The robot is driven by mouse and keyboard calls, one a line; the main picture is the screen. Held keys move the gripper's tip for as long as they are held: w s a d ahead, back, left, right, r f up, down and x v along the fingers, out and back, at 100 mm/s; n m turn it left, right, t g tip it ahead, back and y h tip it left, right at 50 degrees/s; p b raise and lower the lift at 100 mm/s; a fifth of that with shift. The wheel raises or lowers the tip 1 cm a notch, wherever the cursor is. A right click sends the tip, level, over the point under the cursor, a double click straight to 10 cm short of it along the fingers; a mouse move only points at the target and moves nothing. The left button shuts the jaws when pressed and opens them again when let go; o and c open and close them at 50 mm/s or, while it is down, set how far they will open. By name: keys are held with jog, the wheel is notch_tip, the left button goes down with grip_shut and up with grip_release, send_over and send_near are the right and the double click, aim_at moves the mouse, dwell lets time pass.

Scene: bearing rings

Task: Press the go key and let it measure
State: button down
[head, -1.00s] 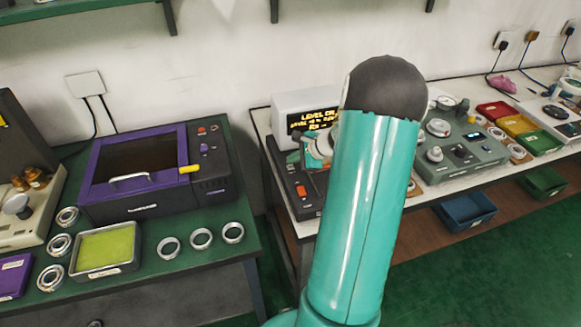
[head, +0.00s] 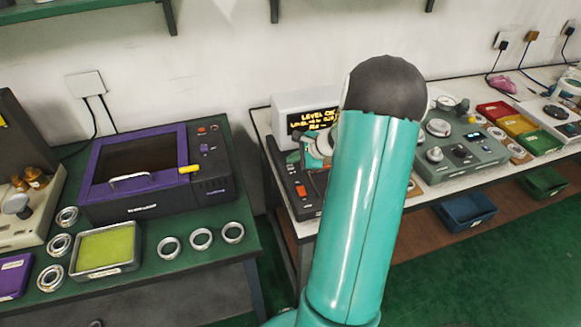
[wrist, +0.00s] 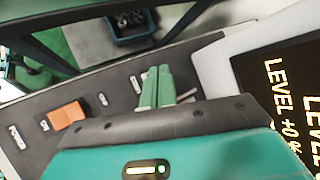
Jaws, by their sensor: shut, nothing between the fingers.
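The measuring unit's dark front panel (wrist: 30,98) runs under my gripper in the wrist view. An orange rocker switch (wrist: 66,115) sits on it near the POWER label, left of my gripper. My gripper (wrist: 157,80) has its green fingers shut together, empty, with their tips over the panel. The go key cannot be made out; the fingers and my wrist cover part of the panel. The lit display (wrist: 285,110) shows yellow text starting LEVEL at the right. In the head view, the display (head: 312,121) and panel (head: 287,177) are partly hidden behind my arm.
A purple-framed machine (head: 135,165) stands on the left green bench, with several metal rings (head: 201,239) and a green-padded tray (head: 106,248) before it. A grey-green device (head: 470,155) and coloured bins (head: 500,110) are right of my arm. A blue bin (head: 465,210) is below.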

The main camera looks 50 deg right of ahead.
aim_at(294, 168)
jog(key=shift+f, duration=0.1)
dwell(0.7)
jog(key=shift+f, duration=0.35)
jog(key=shift+f, duration=0.3)
dwell(0.8)
jog(key=shift+r, duration=0.75)
jog(key=shift+r, duration=2.5)
jog(key=shift+a, duration=0.1)
